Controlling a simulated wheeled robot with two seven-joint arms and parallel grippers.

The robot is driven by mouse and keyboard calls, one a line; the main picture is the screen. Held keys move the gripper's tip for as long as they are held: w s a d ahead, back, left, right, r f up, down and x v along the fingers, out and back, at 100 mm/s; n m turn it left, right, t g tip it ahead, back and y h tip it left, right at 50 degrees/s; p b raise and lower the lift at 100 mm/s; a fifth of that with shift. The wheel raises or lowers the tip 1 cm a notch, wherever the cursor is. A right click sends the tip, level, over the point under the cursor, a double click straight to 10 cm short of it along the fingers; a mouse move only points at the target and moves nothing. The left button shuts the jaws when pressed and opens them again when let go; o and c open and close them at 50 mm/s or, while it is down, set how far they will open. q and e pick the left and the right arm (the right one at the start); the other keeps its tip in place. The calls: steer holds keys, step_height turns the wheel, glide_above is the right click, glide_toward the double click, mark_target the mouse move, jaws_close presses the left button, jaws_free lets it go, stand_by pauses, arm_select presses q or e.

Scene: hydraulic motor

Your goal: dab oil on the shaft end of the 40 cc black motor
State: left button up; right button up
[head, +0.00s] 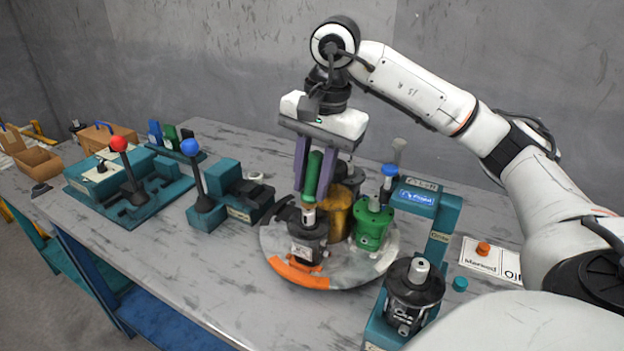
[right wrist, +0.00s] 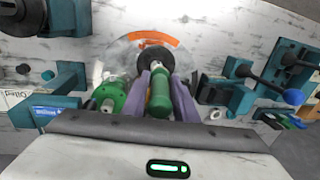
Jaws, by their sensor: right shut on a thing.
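My right gripper (head: 314,180) has purple fingers shut on a green cylindrical oil dabber (head: 313,176), held upright, tip down. The dabber also shows between the fingers in the right wrist view (right wrist: 160,94). Its tip is right at the shaft end (head: 308,216) of a black motor (head: 308,242) on the round turntable (head: 345,272); I cannot tell whether they touch. The motor's label is too small to read. In the right wrist view this motor (right wrist: 155,56) is partly hidden behind the dabber and fingers. My left gripper is not in view.
A green motor (head: 373,226) and a gold motor (head: 340,217) stand close by on the turntable. Another black motor (head: 415,285) sits in a teal stand at the front right. Teal fixtures with a red-knobbed lever (head: 119,145) and a blue-knobbed lever (head: 190,148) stand left.

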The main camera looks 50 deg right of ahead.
mark_target(311, 152)
steer(key=shift+f+b, duration=0.3)
steer(key=shift+f, duration=0.25)
stand_by(1.2)
step_height(311, 152, up, 5)
steer(key=p, duration=0.4)
steer(key=shift+p, duration=0.3)
steer(key=shift+r+p, duration=0.35)
steer(key=shift+r, duration=0.7)
